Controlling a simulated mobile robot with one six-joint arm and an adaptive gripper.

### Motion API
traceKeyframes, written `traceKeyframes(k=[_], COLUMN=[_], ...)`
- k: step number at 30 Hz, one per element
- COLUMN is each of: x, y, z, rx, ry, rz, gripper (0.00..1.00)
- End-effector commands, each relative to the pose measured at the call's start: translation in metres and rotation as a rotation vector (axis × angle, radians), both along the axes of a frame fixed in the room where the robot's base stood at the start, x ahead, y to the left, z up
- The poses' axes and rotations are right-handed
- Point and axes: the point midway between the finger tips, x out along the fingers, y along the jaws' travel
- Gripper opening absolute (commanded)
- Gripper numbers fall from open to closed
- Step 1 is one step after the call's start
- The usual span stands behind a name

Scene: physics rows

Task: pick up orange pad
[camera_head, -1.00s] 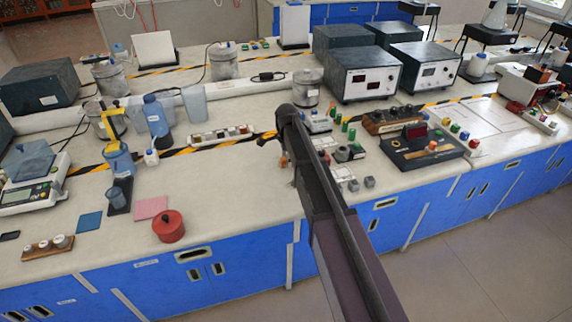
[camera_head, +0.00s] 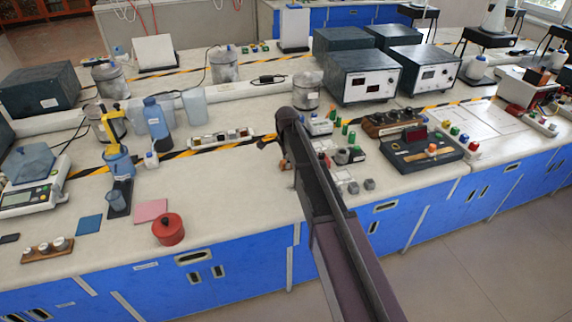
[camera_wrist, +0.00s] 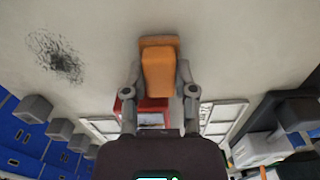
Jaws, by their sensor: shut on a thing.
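The orange pad (camera_wrist: 159,72) is a small orange block in the middle of the wrist view. My gripper (camera_wrist: 159,66) has a grey finger on each side of it and is shut on it. The pale bench top shows behind the pad; I cannot tell from this view whether the pad touches it. In the head view my arm reaches over the bench and largely hides the gripper.
A red round pot (camera_head: 168,229), a pink pad (camera_head: 151,211) and a blue pad (camera_head: 89,225) lie to the left. A dark instrument board (camera_head: 425,152) and small grey blocks (camera_head: 369,184) stand to the right. Bench top (camera_head: 235,190) left of my arm is clear.

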Motion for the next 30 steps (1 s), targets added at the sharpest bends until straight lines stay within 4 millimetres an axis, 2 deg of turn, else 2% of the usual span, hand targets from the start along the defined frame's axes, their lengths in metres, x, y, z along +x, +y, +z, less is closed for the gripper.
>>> traceKeyframes(k=[11, 24, 25, 30], x=[0.0, 0.0, -0.013, -0.054], y=[0.0, 0.0, -0.002, -0.008], z=[0.007, 0.042, 0.038, 0.041], rx=[0.0, 0.0, 0.0, 0.0], ry=[0.0, 0.0, 0.0, 0.0], rz=[0.0, 0.0, 0.0, 0.0], gripper=[0.0, 0.0, 0.0, 0.0])
